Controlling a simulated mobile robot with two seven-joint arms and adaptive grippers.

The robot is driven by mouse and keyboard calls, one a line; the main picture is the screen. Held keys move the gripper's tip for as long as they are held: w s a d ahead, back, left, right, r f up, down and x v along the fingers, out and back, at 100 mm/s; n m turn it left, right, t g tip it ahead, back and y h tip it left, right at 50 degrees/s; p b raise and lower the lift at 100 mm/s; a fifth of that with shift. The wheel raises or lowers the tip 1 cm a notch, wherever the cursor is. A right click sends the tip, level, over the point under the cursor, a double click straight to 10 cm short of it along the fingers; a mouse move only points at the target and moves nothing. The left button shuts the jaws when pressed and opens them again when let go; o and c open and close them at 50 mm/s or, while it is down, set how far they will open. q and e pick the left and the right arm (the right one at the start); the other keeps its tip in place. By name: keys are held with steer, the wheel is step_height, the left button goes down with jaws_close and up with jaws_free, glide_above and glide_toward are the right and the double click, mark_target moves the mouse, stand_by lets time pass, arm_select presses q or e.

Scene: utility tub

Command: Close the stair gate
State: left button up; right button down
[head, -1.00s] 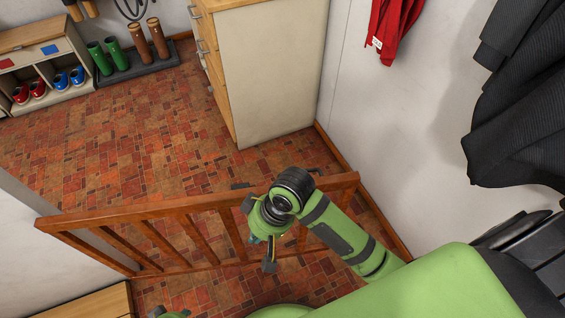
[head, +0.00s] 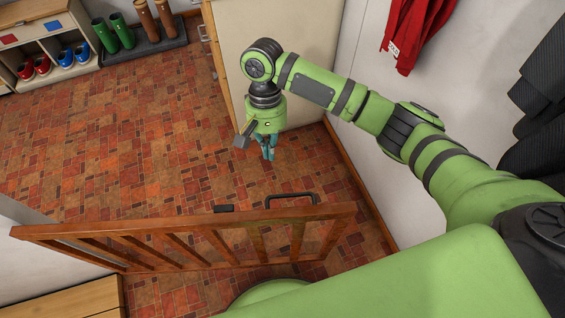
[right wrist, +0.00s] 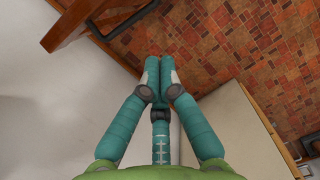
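The stair gate (head: 180,222) is an orange-brown wooden gate with slanting-looking bars, spanning the lower head view from the left wall towards the right wall. Part of the gate (right wrist: 85,22) shows at upper left there. My left gripper is out of view.
A pale cabinet (head: 285,45) stands behind my right gripper. A red garment (head: 415,30) and dark coats (head: 540,90) hang on the right wall. Boots (head: 120,32) and a shoe shelf (head: 60,62) stand at far left. The brick-patterned floor (head: 130,140) is clear beyond the gate.

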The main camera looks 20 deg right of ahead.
mark_target(271, 196)
steer(key=s+f, duration=0.2)
steer(key=f, duration=0.1)
steer(key=s+a+f, duration=0.1)
steer(key=s+f, duration=0.1)
steer(key=f, duration=0.1)
steer(key=s+a+f+p, duration=0.1)
steer(key=s+f, duration=0.1)
steer(key=f, duration=0.1)
steer(key=shift+s, duration=0.1)
steer(key=shift+s+a, duration=0.1)
steer(key=shift+s, duration=0.4)
steer(key=shift+f, duration=0.1)
